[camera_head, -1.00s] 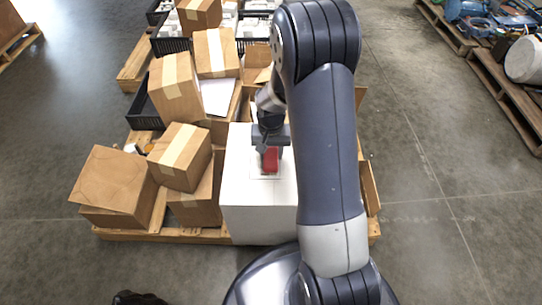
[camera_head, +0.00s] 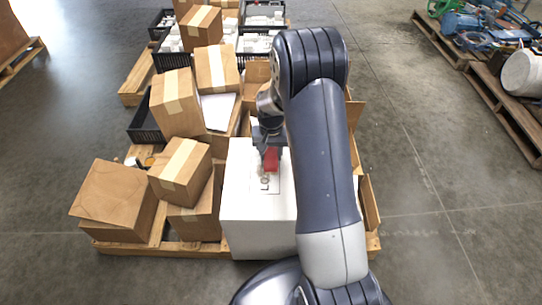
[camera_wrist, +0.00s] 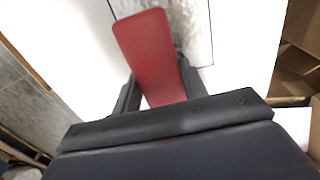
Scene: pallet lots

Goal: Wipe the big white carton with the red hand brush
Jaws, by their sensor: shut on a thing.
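The big white carton (camera_head: 243,225) stands at the front of the pallet, and its white top fills much of the wrist view (camera_wrist: 255,40). A label with a grey smudged patch shows on its top. My gripper (camera_head: 268,150) is over the carton top, shut on the red hand brush (camera_head: 271,159). In the wrist view the red brush (camera_wrist: 150,55) sticks out from between the dark fingers (camera_wrist: 160,95), lying over the edge of the grey patch. The bristles are hidden, so I cannot tell whether they touch the carton.
Brown cartons (camera_head: 182,170) are stacked close on the left of the white carton. Open brown flaps (camera_head: 369,200) stand at its right. Black crates (camera_head: 262,45) with white items are behind. Another loaded pallet (camera_head: 505,100) is at the far right, with clear floor between.

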